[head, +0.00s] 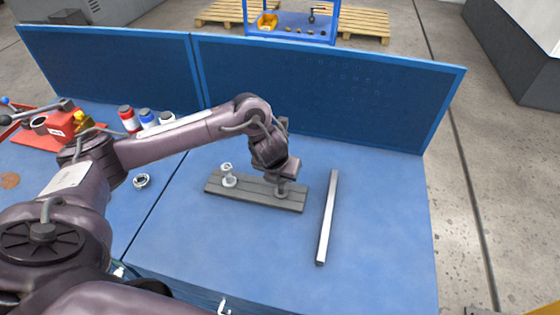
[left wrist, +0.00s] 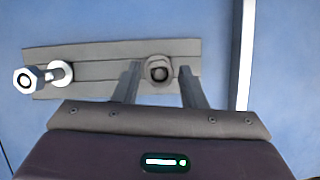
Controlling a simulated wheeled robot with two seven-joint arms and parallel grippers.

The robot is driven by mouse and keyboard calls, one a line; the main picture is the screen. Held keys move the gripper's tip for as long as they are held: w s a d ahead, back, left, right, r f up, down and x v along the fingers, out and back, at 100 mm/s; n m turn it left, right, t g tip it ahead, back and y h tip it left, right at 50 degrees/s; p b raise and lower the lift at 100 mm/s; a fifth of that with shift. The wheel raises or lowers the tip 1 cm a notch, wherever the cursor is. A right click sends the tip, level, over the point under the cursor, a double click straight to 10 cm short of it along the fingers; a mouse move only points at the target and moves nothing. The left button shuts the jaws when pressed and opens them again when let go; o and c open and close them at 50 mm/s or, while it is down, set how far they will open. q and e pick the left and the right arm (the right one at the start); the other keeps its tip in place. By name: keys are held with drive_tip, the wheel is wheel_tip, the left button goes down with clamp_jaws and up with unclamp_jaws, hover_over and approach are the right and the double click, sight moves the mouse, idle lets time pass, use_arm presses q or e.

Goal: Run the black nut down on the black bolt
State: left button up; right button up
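A grey grooved plate (head: 247,198) lies on the blue table; it also shows in the left wrist view (left wrist: 100,52). Near its right end a dark bolt (left wrist: 158,73) stands, seen end-on in the left wrist view as a grey rounded head with a dark centre. I cannot clearly separate the black nut from the bolt there. My left gripper (head: 281,190) is over this end of the plate. In the left wrist view its fingers (left wrist: 160,68) are apart, one on each side of the dark bolt, with visible gaps. My right gripper is not in view.
A silver bolt with a nut (head: 228,175) stands near the plate's left end. A long metal bar (head: 327,217) lies to the right. A loose silver ring or nut (head: 141,181) lies left. Bottles (head: 147,118) and a blue back panel (head: 330,90) stand behind. The front right table is clear.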

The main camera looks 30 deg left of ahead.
use_arm(q)
drive_tip(key=n+p, duration=0.2)
drive_tip(key=n+y+p, duration=0.1)
drive_tip(key=n+p, duration=0.1)
drive_tip(key=p, duration=0.1)
drive_tip(key=n+g+y+p, duration=0.1)
drive_tip(key=p, duration=0.1)
drive_tip(key=shift+d+r+n, duration=0.25)
drive_tip(key=shift+d+n, duration=0.05)
drive_tip(key=shift+n, duration=0.1)
drive_tip(key=shift+s+d+f+n+g+y, duration=0.1)
drive_tip(key=shift+f+n+g+y, duration=0.05)
drive_tip(key=shift+n, duration=0.4)
drive_tip(key=shift+f+n+g+y, duration=0.1)
drive_tip(key=shift+n+g+y, duration=0.05)
drive_tip(key=shift+n, duration=0.4)
drive_tip(key=shift+n+y, duration=0.3)
drive_tip(key=shift+n, duration=0.4)
drive_tip(key=shift+c, duration=0.2)
